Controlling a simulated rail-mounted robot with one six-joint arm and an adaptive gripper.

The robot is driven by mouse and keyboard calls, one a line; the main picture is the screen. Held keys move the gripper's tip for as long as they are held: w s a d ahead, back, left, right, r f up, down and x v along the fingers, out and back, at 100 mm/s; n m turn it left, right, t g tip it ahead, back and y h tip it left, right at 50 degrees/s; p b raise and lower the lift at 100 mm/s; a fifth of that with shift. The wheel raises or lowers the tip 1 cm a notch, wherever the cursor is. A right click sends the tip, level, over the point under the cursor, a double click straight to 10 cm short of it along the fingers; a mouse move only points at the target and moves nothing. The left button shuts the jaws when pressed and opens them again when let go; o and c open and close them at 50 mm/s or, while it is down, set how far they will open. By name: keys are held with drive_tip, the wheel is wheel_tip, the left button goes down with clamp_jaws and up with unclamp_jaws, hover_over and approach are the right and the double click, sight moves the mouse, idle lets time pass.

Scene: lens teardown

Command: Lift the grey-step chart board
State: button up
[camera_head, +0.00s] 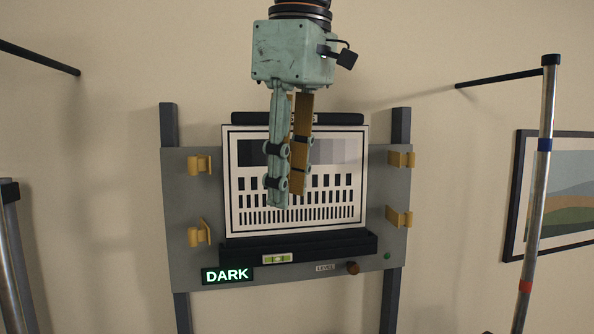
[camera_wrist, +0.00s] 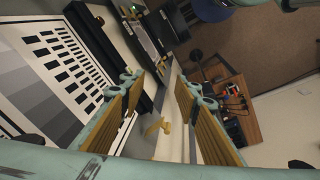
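The grey-step chart board (camera_head: 335,170) is a white panel with a black border, grey steps along its top and rows of black bars below. It stands upright on a black ledge (camera_head: 340,243) against a grey backplate (camera_head: 190,267). The chart board also fills the left of the wrist view (camera_wrist: 62,72). My gripper (camera_head: 288,197) hangs in front of the board with its fingers pointing down, hiding part of its middle. In the wrist view my gripper (camera_wrist: 160,92) has its two ribbed fingers apart with nothing between them. The head view does not show the distance to the board.
Yellow clips (camera_head: 200,165) flank the board on both sides, swung clear of its face. A lit DARK sign (camera_head: 228,275), a bubble level (camera_head: 277,258) and a brown knob (camera_head: 352,267) are below. Metal posts (camera_head: 538,190) stand at both sides. A wooden table (camera_wrist: 235,105) shows in the wrist view.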

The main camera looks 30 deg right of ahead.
drive_tip(key=w+d+r+n+p, duration=0.2)
drive_tip(key=w+d+r+p, duration=0.1)
drive_tip(key=r, duration=0.5)
drive_tip(key=w+d+r+n+g+p, duration=0.1)
drive_tip(key=w+d+r+n+p, duration=0.2)
drive_tip(key=w+r, duration=0.3)
drive_tip(key=w+d+r+n+g+p, duration=0.1)
drive_tip(key=w+d+r, duration=0.4)
drive_tip(key=r, duration=0.6)
drive_tip(key=shift+w+d+r+n+p, duration=0.2)
drive_tip(key=shift+d+n+p, duration=0.1)
drive_tip(key=shift+n+p, duration=0.8)
drive_tip(key=shift+s, duration=0.1)
drive_tip(key=shift+f+b, duration=0.35)
drive_tip(key=shift+f, duration=3.95)
drive_tip(key=shift+f, duration=0.1)
drive_tip(key=shift+s+a+f, duration=0.1)
drive_tip(key=shift+a+f, duration=0.05)
drive_tip(key=shift+f, duration=0.55)
drive_tip(key=shift+s+a+f, duration=0.1)
drive_tip(key=shift+a+f, duration=0.05)
drive_tip(key=shift+f, duration=0.55)
drive_tip(key=shift+w+f, duration=0.1)
drive_tip(key=shift+f, duration=1)
drive_tip(key=shift+c, duration=0.2)
